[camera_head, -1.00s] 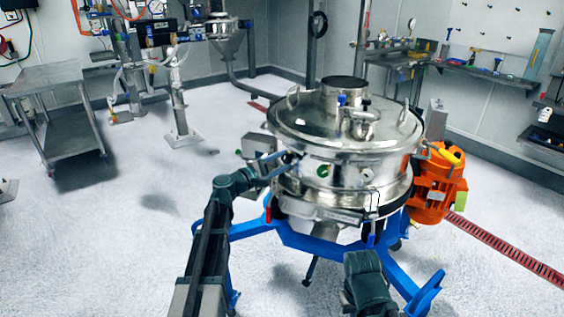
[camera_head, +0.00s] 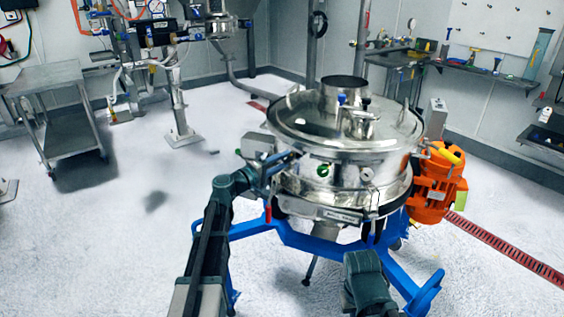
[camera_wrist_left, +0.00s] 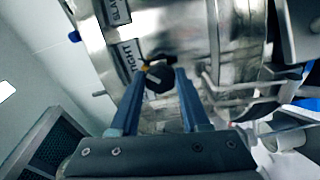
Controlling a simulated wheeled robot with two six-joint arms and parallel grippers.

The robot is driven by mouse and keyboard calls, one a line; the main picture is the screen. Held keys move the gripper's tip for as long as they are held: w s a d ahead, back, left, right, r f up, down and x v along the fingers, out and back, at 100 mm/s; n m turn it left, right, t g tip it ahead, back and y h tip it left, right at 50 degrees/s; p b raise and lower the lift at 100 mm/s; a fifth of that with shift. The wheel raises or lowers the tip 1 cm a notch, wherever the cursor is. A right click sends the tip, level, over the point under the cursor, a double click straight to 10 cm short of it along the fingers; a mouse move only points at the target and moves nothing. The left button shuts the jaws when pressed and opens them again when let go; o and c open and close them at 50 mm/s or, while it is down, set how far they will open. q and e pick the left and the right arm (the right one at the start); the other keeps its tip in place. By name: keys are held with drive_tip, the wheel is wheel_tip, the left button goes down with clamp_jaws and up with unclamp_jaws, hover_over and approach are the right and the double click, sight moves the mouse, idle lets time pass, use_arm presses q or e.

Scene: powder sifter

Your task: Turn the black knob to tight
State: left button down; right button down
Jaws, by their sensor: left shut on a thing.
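The black knob (camera_wrist_left: 159,78) shows in the left wrist view on the side of the shiny steel sifter (camera_head: 345,175). It sits close to a label reading TIGHT (camera_wrist_left: 127,58), and a small yellow mark (camera_wrist_left: 146,66) lies on its label side. A second label, apparently SLACK (camera_wrist_left: 118,12), is farther up. My left gripper (camera_wrist_left: 160,76) is shut on the knob, one finger on each side. In the head view my left gripper (camera_head: 285,161) reaches the sifter's left side, and the knob cannot be made out there. My right gripper does not show; only part of my right arm is at the bottom.
The sifter stands on a blue frame (camera_head: 300,240), with an orange motor (camera_head: 435,187) at its right. A grey box (camera_head: 258,145) sits beside my left gripper. A steel cart (camera_head: 50,82) stands far left.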

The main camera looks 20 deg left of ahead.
use_arm(q)
drive_tip(key=shift+s, duration=0.1)
idle(0.3)
drive_tip(key=shift+c, duration=1.9)
unclamp_jaws()
drive_tip(key=v, duration=1.3)
drive_tip(key=shift+s+a, duration=0.2)
drive_tip(key=shift+s, duration=0.1)
